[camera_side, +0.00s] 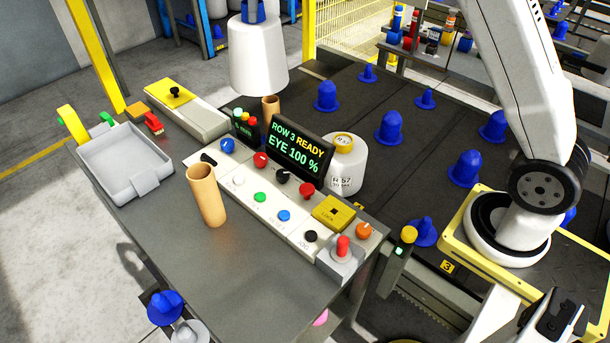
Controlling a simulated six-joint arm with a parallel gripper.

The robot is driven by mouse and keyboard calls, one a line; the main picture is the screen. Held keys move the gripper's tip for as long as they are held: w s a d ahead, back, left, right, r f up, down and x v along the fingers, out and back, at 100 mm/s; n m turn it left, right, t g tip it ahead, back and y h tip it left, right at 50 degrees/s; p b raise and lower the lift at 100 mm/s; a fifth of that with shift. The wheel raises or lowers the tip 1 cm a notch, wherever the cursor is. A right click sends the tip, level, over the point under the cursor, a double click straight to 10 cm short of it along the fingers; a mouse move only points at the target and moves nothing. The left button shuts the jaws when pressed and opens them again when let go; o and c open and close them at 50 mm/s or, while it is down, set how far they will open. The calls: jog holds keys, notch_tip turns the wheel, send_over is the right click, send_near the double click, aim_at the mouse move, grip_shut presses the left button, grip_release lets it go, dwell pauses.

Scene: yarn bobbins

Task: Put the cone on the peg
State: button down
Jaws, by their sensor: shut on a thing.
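A large white cone (258,62) is at the top of the side view, upright with its wide end down. It appears to hang in the air above the back of the control desk. Two blue pieces, which look like the fingertips of my gripper (253,12), sit at its top; the rest of the gripper is cut off by the frame. The gripper is shut on the cone. Several blue pegs with round flanges stand on the dark deck to the right, including a large one (389,128), another (326,97) and one closer to my arm (466,169).
The control desk (190,262) carries a brown tube (207,196), buttons, a grey tray (122,165) and a display (298,149). A white bobbin (346,168) stands behind the display. Another brown tube (270,108) stands below the cone. A yellow post (95,55) rises at left.

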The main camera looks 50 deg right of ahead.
aim_at(267, 14)
jog(key=d, duration=0.4)
jog(key=shift+w+f, duration=0.1)
jog(key=shift+f, duration=0.05)
jog(key=s+d+f+n, duration=0.2)
jog(key=s+d+f, duration=0.4)
jog(key=d+f, duration=0.25)
jog(key=s+d+f+n, duration=0.2)
jog(key=s+d+f, duration=0.4)
jog(key=d+f, duration=0.25)
jog(key=s+d+f+n+g, duration=0.1)
jog(key=s+d+f+n, duration=0.1)
jog(key=s+f, duration=0.4)
jog(key=s+d+f+n, duration=0.2)
jog(key=s+d+f, duration=0.15)
jog(key=s, duration=0.45)
jog(key=s+a+f+n, duration=0.1)
jog(key=s+a+f, duration=0.1)
jog(key=s, duration=0.5)
jog(key=s+a+f+n, duration=0.1)
jog(key=s+a+f, duration=0.1)
jog(key=s, duration=0.6)
jog(key=shift+f, duration=0.8)
